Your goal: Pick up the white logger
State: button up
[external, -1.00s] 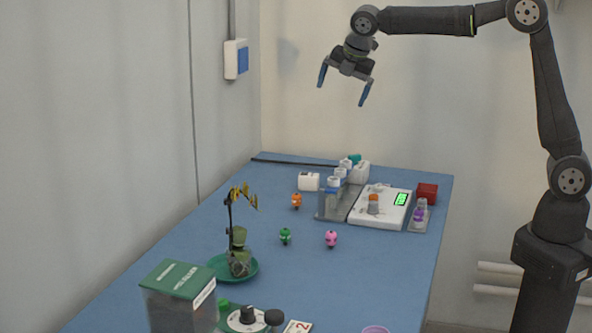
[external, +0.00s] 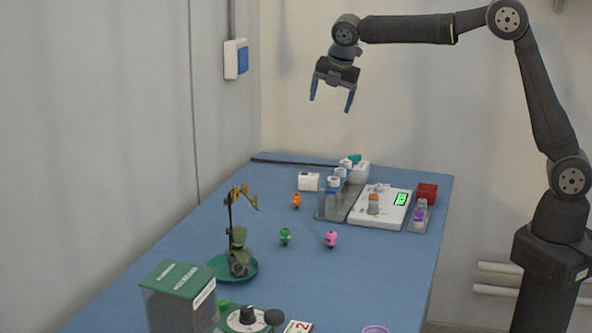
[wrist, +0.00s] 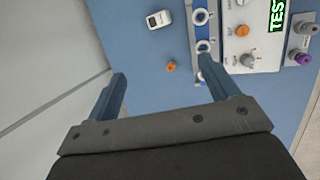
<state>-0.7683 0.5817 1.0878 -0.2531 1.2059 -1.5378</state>
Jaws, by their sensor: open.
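The white logger (external: 309,181) is a small white box lying on the blue table near its back left edge. In the wrist view the white logger (wrist: 159,20) shows a small dark display and lies at the top, ahead of and between the fingers. My gripper (external: 331,104) is open and empty, held high above the back of the table. In the wrist view my gripper (wrist: 164,84) has its two blue fingers wide apart, with nothing between them.
A rack with white-capped vials (external: 329,207) stands right of the logger, beside a white device with a green display (external: 378,222). An orange figure (external: 297,201) stands just in front of the logger. A potted orchid (external: 239,247) stands nearer the front. Bare table lies left of the logger.

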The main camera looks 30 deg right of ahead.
jog(key=w+a+f+n+h, duration=0.1)
jog(key=w+a+f+h, duration=0.3)
jog(key=f, duration=0.6)
jog(key=y, duration=0.1)
send_over(309, 174)
jog(key=s+a, duration=0.2)
jog(key=s, duration=0.1)
jog(key=shift+g, duration=0.4)
jog(key=f, duration=1.1)
jog(key=shift+w+d, duration=0.2)
jog(key=shift+w+x, duration=0.2)
jog(key=shift+x, duration=1.35)
jog(key=shift+w+x, duration=0.15)
jog(key=shift+x, duration=1.4)
jog(key=shift+r, duration=0.1)
jog(key=c, duration=1.1)
jog(key=shift+r, duration=0.1)
